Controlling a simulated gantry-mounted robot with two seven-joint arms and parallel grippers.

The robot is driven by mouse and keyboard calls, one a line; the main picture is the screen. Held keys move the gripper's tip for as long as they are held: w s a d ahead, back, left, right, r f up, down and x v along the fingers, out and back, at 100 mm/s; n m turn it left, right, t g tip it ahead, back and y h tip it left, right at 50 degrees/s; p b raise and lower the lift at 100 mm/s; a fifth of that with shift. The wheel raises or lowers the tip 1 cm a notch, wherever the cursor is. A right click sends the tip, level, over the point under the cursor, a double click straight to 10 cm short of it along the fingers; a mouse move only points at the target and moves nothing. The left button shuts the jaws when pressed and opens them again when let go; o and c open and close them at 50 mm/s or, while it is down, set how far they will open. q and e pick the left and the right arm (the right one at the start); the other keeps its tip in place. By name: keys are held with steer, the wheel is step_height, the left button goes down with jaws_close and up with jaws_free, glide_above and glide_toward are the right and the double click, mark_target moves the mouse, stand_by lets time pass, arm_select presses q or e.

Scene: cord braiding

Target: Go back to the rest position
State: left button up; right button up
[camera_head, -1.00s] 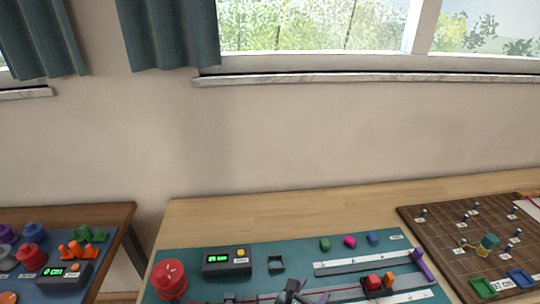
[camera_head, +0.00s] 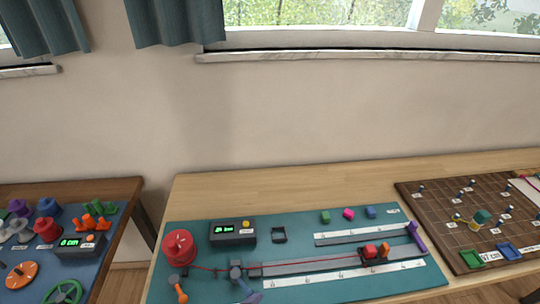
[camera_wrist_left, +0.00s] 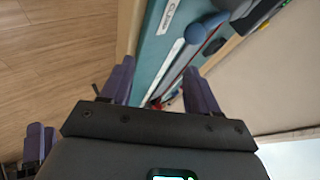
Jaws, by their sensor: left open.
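No gripper shows in the head view. In the left wrist view my left gripper (camera_wrist_left: 159,84) is open, its two purple fingers wide apart with nothing between them. It hangs apart from the teal board, which shows beyond the fingers. Two purple finger-like parts (camera_wrist_left: 40,142) stand close together at the lower left of that view, probably my right gripper.
A black box with a green display (camera_head: 232,232) and several small coloured blocks stand on the board. A brown pegboard (camera_head: 450,215) lies to the right. A second table with a blue board (camera_head: 100,245) stands at left. The wooden table behind the board is clear.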

arm_select(q)
steer(key=s+a+f+n+g+y+p, duration=0.1)
steer(key=s+a+f+n+g+y, duration=0.15)
steer(key=s+a+n, duration=0.65)
steer(key=s+a+f+n+g+y+p, duration=0.25)
steer(key=s+a+n, duration=0.4)
steer(key=a, duration=0.35)
step_height(320, 180, up, 37)
steer(key=h+p, duration=0.1)
steer(key=p, duration=3.4)
step_height(320, 180, down, 45)
steer(key=b, duration=4.4)
steer(key=shift+m+b, duration=0.3)
steer(key=shift+m, duration=0.05)
